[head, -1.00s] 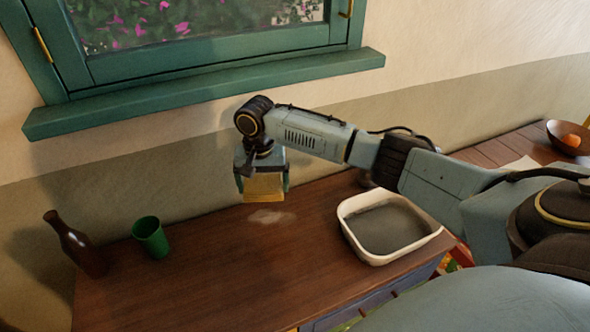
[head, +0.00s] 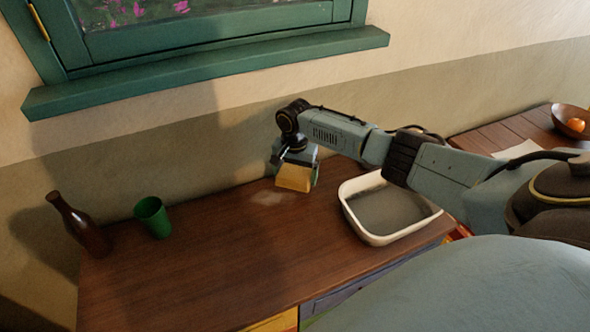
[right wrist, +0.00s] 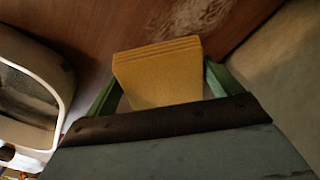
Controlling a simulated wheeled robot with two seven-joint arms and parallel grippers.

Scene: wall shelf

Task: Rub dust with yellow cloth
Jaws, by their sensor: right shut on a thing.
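A folded yellow cloth (head: 293,178) is held in my right gripper (head: 296,172). The same cloth (right wrist: 158,75) shows in the right wrist view between the green fingers of the gripper (right wrist: 160,85). A pale dust patch (head: 267,197) lies on the brown wooden top, just left of the cloth in the head view. The dust (right wrist: 188,20) also shows beyond the cloth's end in the right wrist view. I cannot tell whether the cloth touches the wood. My left gripper is out of view.
A white basin (head: 352,219) with a grey inside stands right of the cloth. A brown bottle (head: 80,226) and a green cup (head: 153,217) stand at the left. A green window sill (head: 210,75) juts from the wall above. The front middle of the wooden top (head: 190,270) is clear.

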